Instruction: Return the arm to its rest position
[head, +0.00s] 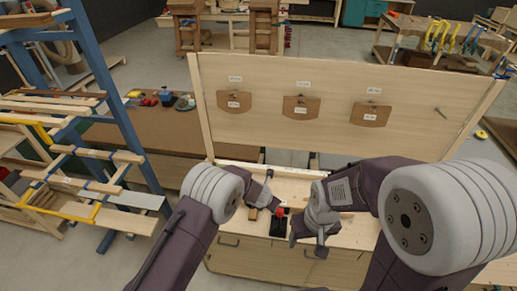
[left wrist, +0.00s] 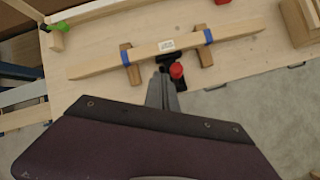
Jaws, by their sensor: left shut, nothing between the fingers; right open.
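My left gripper (head: 264,192) reaches over the workbench from the left in the head view. In the left wrist view its fingers (left wrist: 162,92) are shut with nothing between them. The fingertips appear close to a black clamp with a red knob (left wrist: 177,71); whether they touch it I cannot tell. The red knob (head: 281,211) also shows in the head view, between my two grippers. My right gripper (head: 308,243) is open and empty above the front part of the bench. Both arms are bent forward over the bench.
A pale wooden bar (left wrist: 230,35) with blue bands lies across two small blocks on the bench. A tall wooden back panel (head: 350,90) carries three brown labelled plaques. A blue-framed rack (head: 110,90) with wood strips stands left. Grey floor (head: 180,255) is open at the bench's left.

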